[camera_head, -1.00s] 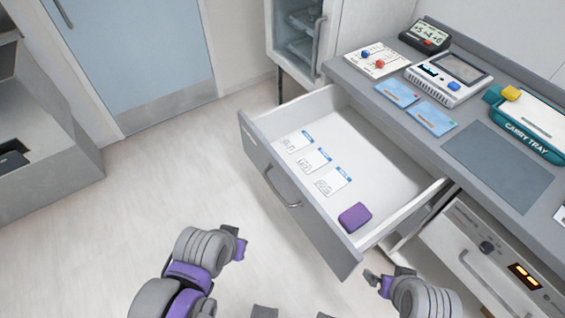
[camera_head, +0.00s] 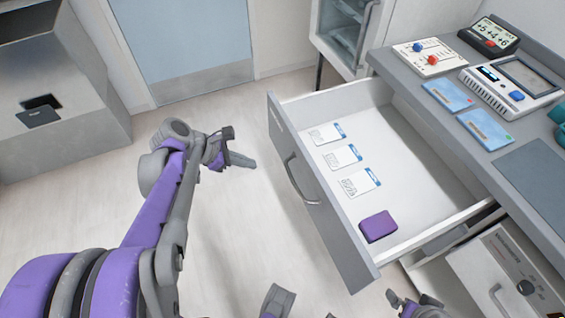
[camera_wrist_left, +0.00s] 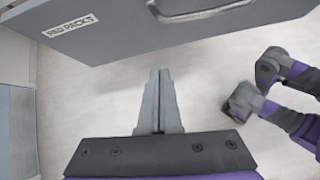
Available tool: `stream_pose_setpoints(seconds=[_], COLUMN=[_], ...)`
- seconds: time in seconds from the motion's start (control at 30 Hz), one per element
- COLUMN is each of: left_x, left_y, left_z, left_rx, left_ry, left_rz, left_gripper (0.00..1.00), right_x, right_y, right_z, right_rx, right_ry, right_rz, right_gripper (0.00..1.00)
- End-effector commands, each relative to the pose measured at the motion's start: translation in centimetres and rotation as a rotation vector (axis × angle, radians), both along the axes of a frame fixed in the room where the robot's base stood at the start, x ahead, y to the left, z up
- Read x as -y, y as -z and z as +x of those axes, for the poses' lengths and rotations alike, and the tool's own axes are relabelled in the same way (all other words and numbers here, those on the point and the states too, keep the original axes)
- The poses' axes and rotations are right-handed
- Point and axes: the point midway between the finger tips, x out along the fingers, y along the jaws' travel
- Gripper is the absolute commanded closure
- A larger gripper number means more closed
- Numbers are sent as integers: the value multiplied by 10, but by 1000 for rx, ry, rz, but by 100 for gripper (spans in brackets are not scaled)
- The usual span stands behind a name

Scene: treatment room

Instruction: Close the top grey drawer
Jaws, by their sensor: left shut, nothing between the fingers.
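The top grey drawer (camera_head: 318,205) is pulled well out from the cabinet under the counter. Its front panel carries a curved metal handle (camera_head: 298,180). In the left wrist view the drawer front (camera_wrist_left: 120,32) crosses the top, with a "PAD PACKS" label. My left gripper (camera_head: 243,160) is shut and empty, left of the drawer front and apart from it. Its closed fingers (camera_wrist_left: 159,85) point toward the panel in the wrist view. My right gripper (camera_head: 393,298) shows only partly, below the drawer's near corner; its jaws are unclear.
In the drawer lie several white-and-blue packets (camera_head: 343,157) and a purple block (camera_head: 378,226). The grey counter (camera_head: 535,185) holds blue cards (camera_head: 484,129), a device (camera_head: 512,85) and a display (camera_head: 489,36). A lower unit (camera_head: 505,275) stands beneath.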

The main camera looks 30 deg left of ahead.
Motion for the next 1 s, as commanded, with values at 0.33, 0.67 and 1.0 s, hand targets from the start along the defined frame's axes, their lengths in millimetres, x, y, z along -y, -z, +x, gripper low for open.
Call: stream_pose_setpoints(seconds=[0.33,0.67,1.0], left_x=[-8,24,48], left_y=[16,67,70], left_z=[19,58,90], left_rx=[-20,-19,-19], left_ry=[-117,-114,-116], left_rz=[-113,-110,-110], left_gripper=[100,100,100], right_x=[0,0,0], right_y=[12,36,42], right_z=[1,2,3], right_rx=[-4,-13,-15], right_ry=[0,0,0], right_rz=[0,0,0], right_gripper=[0,0,0])
